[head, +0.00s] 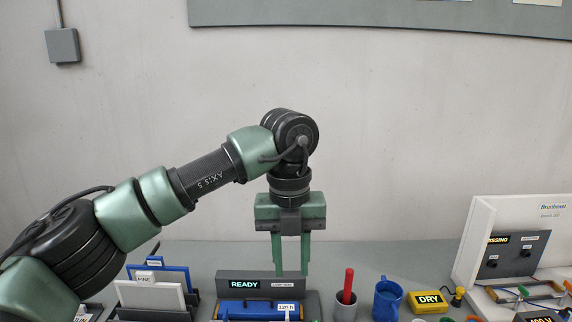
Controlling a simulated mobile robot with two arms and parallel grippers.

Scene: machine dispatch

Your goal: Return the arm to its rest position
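My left arm (210,172) reaches in from the left, bends at the wrist and points its gripper straight down. The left gripper (291,262) has two green fingers apart, with only wall and bench visible between them. Its fingertips are at the top edge of a dark device with a lit READY display (244,284). I cannot tell whether they touch it or end behind it. My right gripper is not in view.
On the grey bench (350,258) stand a rack with blue and white plates (148,294), a blue part (257,308) before the display, a cup with a red stick (346,299), a blue mug (387,299), a yellow DRY box (430,301) and a white panel (515,240).

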